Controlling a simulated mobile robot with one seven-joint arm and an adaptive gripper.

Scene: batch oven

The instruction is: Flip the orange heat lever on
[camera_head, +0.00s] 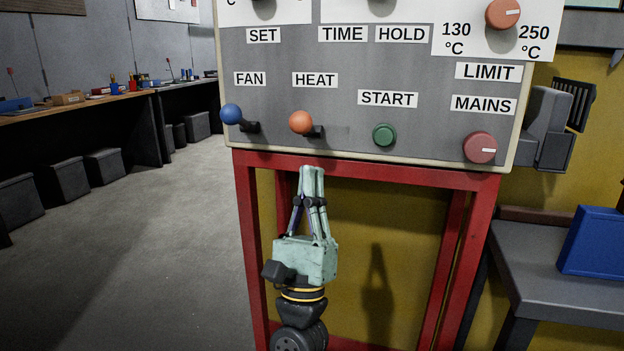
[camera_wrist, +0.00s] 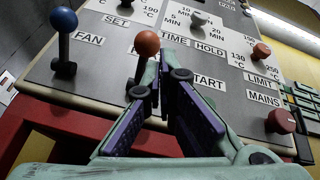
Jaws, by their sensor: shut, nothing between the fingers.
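The orange heat lever (camera_head: 301,122) is a ball on a short dark stem, on the grey panel (camera_head: 345,100) below the HEAT label. In the wrist view the orange ball (camera_wrist: 147,43) stands up just beyond the fingertips, its stem partly hidden by a finger. My gripper (camera_head: 312,170) points up below the lever, near the panel's lower edge. Its fingers are shut and empty. In the wrist view my gripper (camera_wrist: 166,65) lies just right of the lever's stem. Whether it touches the lever I cannot tell.
The blue fan lever (camera_head: 231,113) stands left of the orange one. The green START button (camera_head: 384,135) and red MAINS knob (camera_head: 480,148) are to the right. A red frame (camera_head: 370,170) carries the panel. A grey side table (camera_head: 560,285) holds a blue box (camera_head: 594,242).

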